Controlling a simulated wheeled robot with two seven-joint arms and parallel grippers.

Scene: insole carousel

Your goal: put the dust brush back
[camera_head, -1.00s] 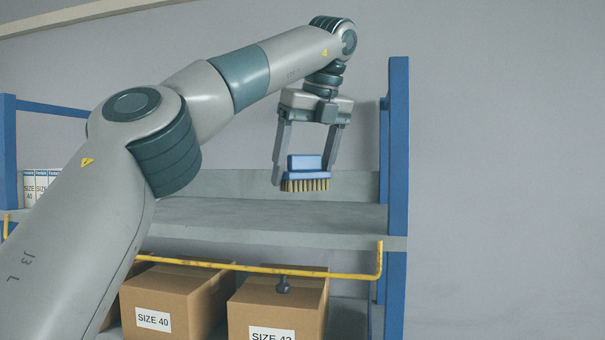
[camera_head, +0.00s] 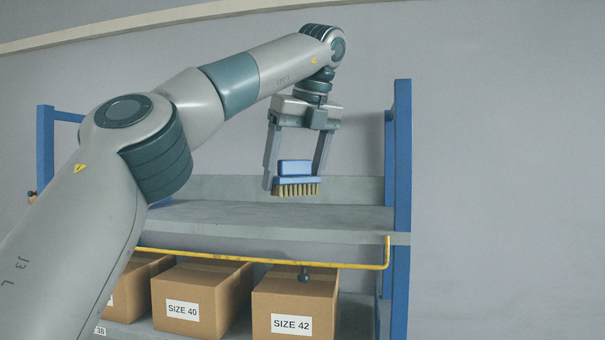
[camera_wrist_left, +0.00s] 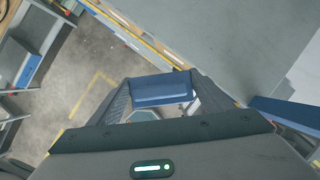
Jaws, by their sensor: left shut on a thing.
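The dust brush (camera_head: 296,180) has a blue back and handle block with tan bristles pointing down. My left gripper (camera_head: 296,168) is shut on its blue block and holds it in the air, level, above the grey upper shelf (camera_head: 250,216). In the left wrist view the blue top of the brush (camera_wrist_left: 162,88) sits between the two fingers, and its bristles are hidden. My right gripper is in neither view.
Cardboard boxes marked SIZE 40 (camera_head: 190,298) and SIZE 42 (camera_head: 295,302) stand underneath. A blue post (camera_head: 402,160) bounds the right side. The upper shelf near the brush looks clear.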

